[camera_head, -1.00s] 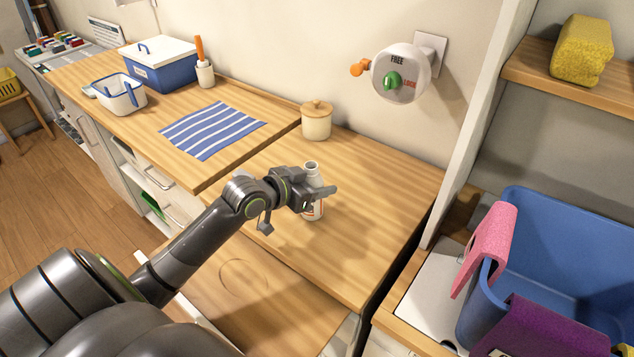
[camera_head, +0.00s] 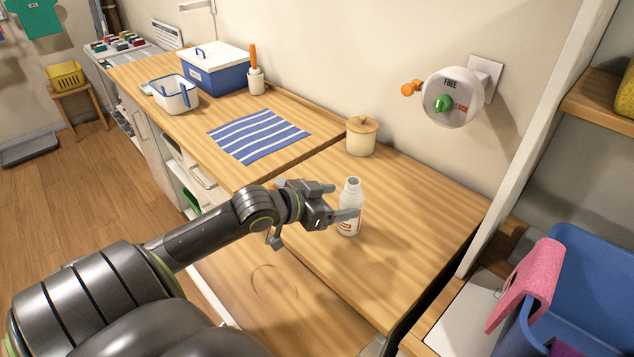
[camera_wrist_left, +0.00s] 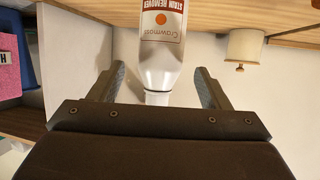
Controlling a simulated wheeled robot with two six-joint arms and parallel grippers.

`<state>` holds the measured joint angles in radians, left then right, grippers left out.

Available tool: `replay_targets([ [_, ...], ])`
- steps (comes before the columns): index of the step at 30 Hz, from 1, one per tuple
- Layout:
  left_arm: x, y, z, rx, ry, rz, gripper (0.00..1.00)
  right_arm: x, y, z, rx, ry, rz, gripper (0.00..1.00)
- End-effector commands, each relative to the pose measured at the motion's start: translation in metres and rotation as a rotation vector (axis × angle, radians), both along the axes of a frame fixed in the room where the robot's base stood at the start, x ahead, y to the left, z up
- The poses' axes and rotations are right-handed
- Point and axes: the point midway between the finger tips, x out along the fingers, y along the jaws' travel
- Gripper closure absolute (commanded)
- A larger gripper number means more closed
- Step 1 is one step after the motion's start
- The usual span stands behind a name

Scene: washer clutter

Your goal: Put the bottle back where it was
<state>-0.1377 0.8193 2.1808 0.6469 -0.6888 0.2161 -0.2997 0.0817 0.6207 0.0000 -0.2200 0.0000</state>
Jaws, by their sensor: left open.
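A white bottle (camera_head: 350,196) with an orange-and-white label stands upright on the wooden counter (camera_head: 425,215). It also shows in the left wrist view (camera_wrist_left: 162,45), upside down there, with "STAIN REMOVER" on its label. My left gripper (camera_head: 335,201) is open just left of the bottle, one finger crossing in front of it in the head view. In the left wrist view the bottle lies between the lines of the two spread fingers (camera_wrist_left: 161,87), with a gap on both sides. My right gripper is not in view.
A lidded cream jar (camera_head: 361,138) stands behind the bottle. A striped blue cloth (camera_head: 258,136) lies to the left. A faint ring outline (camera_head: 275,282) marks the lower wooden surface in front. A blue bin (camera_head: 590,270) with a pink cloth (camera_head: 530,280) is at right.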

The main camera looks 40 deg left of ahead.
Motion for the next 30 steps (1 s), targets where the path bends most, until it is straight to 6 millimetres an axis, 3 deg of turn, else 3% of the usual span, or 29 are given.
replay_targets([
  [6,-0.029,0.009,0.013,0.007,0.003,0.0,0.29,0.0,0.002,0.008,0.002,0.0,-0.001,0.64],
  [12,-0.044,0.014,0.02,0.003,0.001,0.002,0.29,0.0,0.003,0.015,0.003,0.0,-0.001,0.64],
  [30,-0.049,0.014,0.022,0.0,-0.001,0.0,0.29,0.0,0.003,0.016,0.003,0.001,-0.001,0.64],
])
